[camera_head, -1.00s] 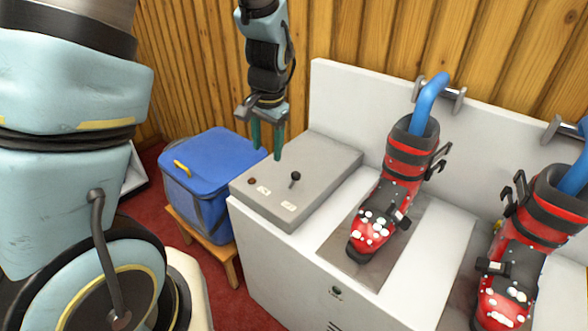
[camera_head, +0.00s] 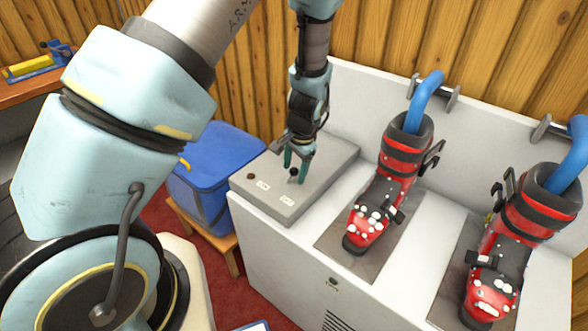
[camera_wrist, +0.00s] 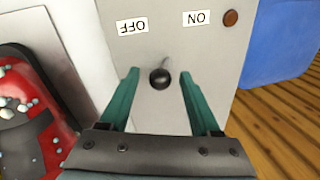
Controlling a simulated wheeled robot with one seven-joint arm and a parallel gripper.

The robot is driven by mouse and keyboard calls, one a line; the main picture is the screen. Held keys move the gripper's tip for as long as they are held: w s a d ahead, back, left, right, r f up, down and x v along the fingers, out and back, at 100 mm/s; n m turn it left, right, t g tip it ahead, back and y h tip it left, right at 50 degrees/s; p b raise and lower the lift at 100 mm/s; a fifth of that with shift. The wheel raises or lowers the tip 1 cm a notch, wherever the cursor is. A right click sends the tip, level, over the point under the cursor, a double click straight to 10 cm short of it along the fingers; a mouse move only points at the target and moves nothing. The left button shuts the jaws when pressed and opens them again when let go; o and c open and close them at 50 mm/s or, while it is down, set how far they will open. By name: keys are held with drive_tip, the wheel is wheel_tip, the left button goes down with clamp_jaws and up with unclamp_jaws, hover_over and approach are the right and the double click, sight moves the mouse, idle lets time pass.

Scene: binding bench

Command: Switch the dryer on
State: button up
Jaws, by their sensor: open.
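The dryer (camera_head: 262,255) is a white cabinet with a grey control box (camera_head: 325,160) on its left end. On the box is a lever with a black ball knob (camera_head: 293,172), which also shows in the wrist view (camera_wrist: 160,78). In the wrist view the OFF label (camera_wrist: 132,26) is left of the lever and the ON label (camera_wrist: 196,18) is to its right. A dark reddish lamp (camera_wrist: 231,18) beside ON looks unlit. My gripper (camera_head: 296,172) points down over the box, open. Its green fingers (camera_wrist: 159,82) stand either side of the knob, with gaps on both sides.
Two red ski boots (camera_head: 380,205) (camera_head: 505,250) stand on the dryer, with blue tubes (camera_head: 425,98) in their tops. A blue cooler (camera_head: 212,160) sits on a wooden stool left of the dryer. A bench (camera_head: 20,90) is at far left.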

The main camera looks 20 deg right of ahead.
drive_tip(key=shift+w+f, duration=0.15)
drive_tip(key=shift+f, duration=0.55)
drive_tip(key=shift+c, duration=0.2)
clamp_jaws()
idle(0.9)
